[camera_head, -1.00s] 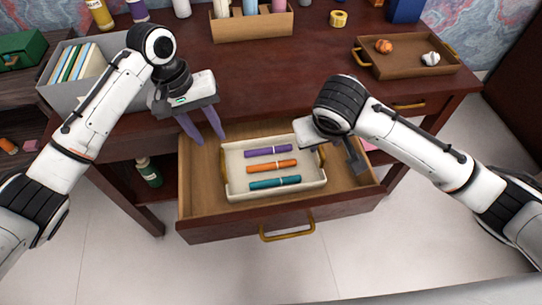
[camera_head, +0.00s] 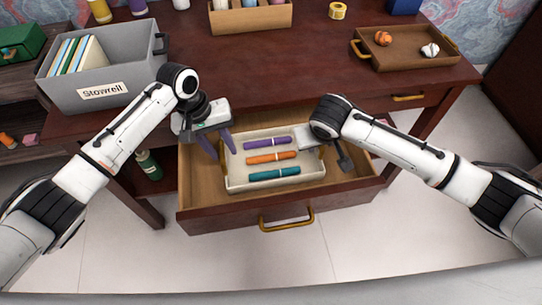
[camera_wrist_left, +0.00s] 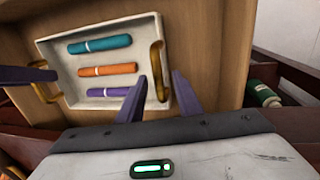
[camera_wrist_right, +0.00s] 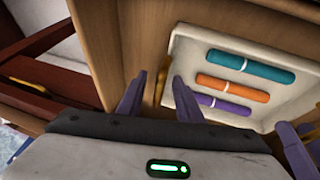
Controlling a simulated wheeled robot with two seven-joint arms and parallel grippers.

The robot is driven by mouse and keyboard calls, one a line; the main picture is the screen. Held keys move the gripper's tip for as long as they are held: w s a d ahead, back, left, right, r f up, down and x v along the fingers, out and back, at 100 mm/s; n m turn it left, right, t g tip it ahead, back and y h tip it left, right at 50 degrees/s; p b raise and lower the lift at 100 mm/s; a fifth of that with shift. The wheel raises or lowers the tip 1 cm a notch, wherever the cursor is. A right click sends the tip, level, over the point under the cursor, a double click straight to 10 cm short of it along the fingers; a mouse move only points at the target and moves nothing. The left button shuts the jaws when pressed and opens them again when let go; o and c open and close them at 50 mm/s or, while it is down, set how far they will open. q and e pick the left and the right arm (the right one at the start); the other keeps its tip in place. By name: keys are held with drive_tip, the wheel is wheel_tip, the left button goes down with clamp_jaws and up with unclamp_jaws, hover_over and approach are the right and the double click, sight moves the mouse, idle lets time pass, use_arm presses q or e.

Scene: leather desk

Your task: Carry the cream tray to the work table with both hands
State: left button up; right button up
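The cream tray (camera_head: 235,184) lies in the open desk drawer (camera_head: 190,205), with a purple, an orange and a teal stick in it. It has a gold handle at each end. My left gripper (camera_head: 219,151) is open at the tray's left end; in the left wrist view its fingers (camera_wrist_left: 157,82) stand either side of the gold handle (camera_wrist_left: 156,62). My right gripper (camera_head: 335,160) is at the right end; in the right wrist view its open fingers (camera_wrist_right: 158,79) flank the other handle (camera_wrist_right: 163,76).
The dark wooden desk top (camera_head: 280,62) is clear in the middle. A grey bin (camera_head: 130,75) of books is at left, a brown tray (camera_head: 400,60) at right and a wooden box (camera_head: 250,18) at the back. A green bottle (camera_head: 150,168) stands below, left of the drawer.

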use_arm(q)
drive_tip(key=shift+f, duration=0.15)
use_arm(e)
drive_tip(key=shift+f, duration=0.15)
use_arm(q)
drive_tip(key=shift+c, duration=0.3)
use_arm(e)
drive_tip(key=shift+c, duration=0.2)
use_arm(q)
clamp_jaws()
use_arm(e)
clamp_jaws()
drive_tip(key=shift+w, duration=0.1)
